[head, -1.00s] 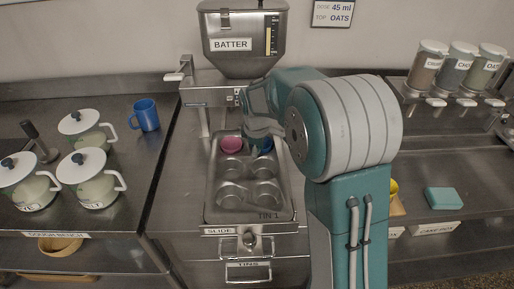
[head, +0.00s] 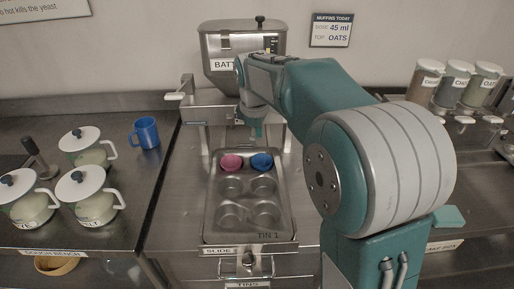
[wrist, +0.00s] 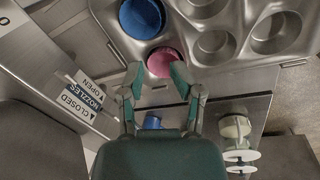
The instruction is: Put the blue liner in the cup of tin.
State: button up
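The blue liner (head: 261,161) sits in the back right cup of the metal muffin tin (head: 210,215), marked TIN 1. A pink liner (head: 231,162) sits in the back left cup, beside it. The other cups look empty. In the wrist view the blue liner (wrist: 142,18) is at the top and the pink liner (wrist: 165,62) is below it. My gripper (head: 256,135) is raised above the back edge of the tin, apart from both liners. In the wrist view my gripper (wrist: 157,75) has its fingers spread with nothing held between them.
The batter hopper (head: 243,48) stands behind the tin. A blue mug (head: 146,133) and several lidded pots (head: 92,200) stand on the left bench. Topping jars (head: 455,82) line the right back. The closed/open nozzle sign (wrist: 80,100) shows in the wrist view.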

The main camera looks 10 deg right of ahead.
jog(key=s+r+m+t, duration=0.1)
jog(key=s+r+m, duration=0.15)
jog(key=s, duration=0.45)
jog(key=s+r+m+t, duration=0.1)
jog(key=s+r+m, duration=0.15)
jog(key=s, duration=0.45)
jog(key=s+f+m+t, duration=0.1)
jog(key=s+f+m, duration=0.1)
jog(key=s, duration=0.4)
jog(key=s+d+f+m+t, duration=0.1)
jog(key=s+f+m, duration=0.1)
jog(key=s+m, duration=0.2)
jog(key=s, duration=0.3)
jog(key=shift+s+f+m+y, duration=0.25)
jog(key=shift+f+m+y, duration=0.05)
jog(key=shift+f+y, duration=0.1)
dwell(0.7)
